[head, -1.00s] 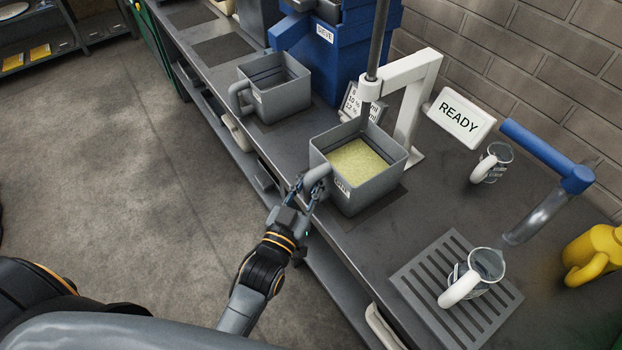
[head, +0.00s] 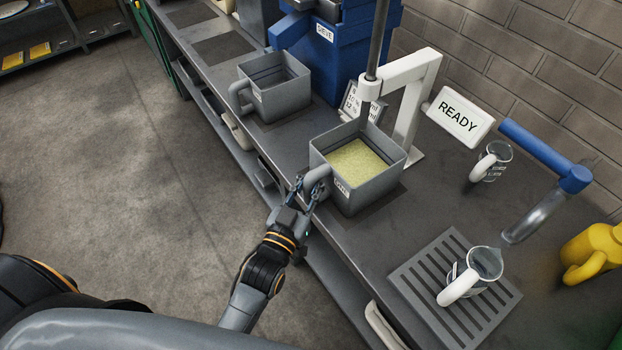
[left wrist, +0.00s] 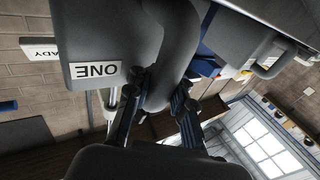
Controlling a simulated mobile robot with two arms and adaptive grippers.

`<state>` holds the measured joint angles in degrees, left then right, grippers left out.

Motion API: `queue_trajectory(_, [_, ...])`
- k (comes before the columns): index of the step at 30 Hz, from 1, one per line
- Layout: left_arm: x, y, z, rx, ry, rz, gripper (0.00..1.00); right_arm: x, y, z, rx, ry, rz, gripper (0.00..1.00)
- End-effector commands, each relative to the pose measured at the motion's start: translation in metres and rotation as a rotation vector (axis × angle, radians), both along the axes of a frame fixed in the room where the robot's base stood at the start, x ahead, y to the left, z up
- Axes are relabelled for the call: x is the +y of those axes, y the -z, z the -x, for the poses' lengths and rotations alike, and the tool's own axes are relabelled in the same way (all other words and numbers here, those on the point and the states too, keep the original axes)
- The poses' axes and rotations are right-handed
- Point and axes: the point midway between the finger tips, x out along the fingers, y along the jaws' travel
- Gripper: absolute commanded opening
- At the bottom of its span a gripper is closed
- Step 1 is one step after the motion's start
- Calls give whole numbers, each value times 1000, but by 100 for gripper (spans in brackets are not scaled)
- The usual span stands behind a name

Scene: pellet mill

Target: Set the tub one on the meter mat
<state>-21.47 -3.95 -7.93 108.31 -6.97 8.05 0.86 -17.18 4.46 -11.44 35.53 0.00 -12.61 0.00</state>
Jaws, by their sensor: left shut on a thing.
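Tub one (head: 378,186) is a grey square tub filled with yellowish-green material. It stands upright at a dark mat (head: 388,205) on the bench, below the white meter stand (head: 412,105); its base hides most of this mat, and I cannot tell whether the base fully touches it. My left gripper (head: 307,189) is shut on the tub's handle at its near left side. In the left wrist view, the ONE label (left wrist: 95,74) is upside down and the fingers (left wrist: 158,102) are around the handle (left wrist: 178,60). My right gripper is not in view.
A second grey tub (head: 280,97) stands farther back, near a blue sieve machine (head: 310,55). A READY sign (head: 460,117), a grated tray (head: 410,283) with a jug (head: 486,264), another jug (head: 497,155) and a yellow can (head: 597,250) are to the right.

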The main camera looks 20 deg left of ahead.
Motion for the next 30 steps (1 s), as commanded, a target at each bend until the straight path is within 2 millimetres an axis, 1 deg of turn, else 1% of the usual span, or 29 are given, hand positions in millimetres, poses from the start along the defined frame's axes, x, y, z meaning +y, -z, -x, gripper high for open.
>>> queue_trajectory(1, [0, -4, -1, -11, 0, 4, 0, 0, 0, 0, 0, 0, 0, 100])
queue_trajectory(3, [0, -4, -1, -11, 0, 4, 0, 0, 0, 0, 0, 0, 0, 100])
queue_trajectory(4, [0, -4, -1, -11, 0, 4, 20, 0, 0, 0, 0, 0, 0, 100])
queue_trajectory(8, [0, -4, -1, -9, 0, 3, 47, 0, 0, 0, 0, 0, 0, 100])
queue_trajectory(9, [0, -3, -1, -9, 0, 3, 49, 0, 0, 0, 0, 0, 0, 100])
queue_trajectory(15, [0, -3, 0, -6, 0, 3, 49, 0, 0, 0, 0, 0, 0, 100])
queue_trajectory(16, [0, 2, 0, 5, 0, -3, 55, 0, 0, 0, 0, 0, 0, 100])
queue_trajectory(17, [0, 2, 0, 5, 0, -3, 61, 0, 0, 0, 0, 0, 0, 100])
queue_trajectory(18, [0, 2, 0, 4, 0, -1, 69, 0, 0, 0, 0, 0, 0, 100])
queue_trajectory(20, [0, 1, 0, 3, 0, -1, 82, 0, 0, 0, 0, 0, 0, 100])
queue_trajectory(21, [0, 1, 0, 3, 0, -1, 90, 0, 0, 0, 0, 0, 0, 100])
queue_trajectory(22, [0, 1, 0, 3, 0, -1, 96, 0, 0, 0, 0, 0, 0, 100])
queue_trajectory(23, [0, 1, 0, 2, 0, -1, 100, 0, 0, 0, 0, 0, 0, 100])
queue_trajectory(30, [0, 0, 0, 1, 0, 0, 100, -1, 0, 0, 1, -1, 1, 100])
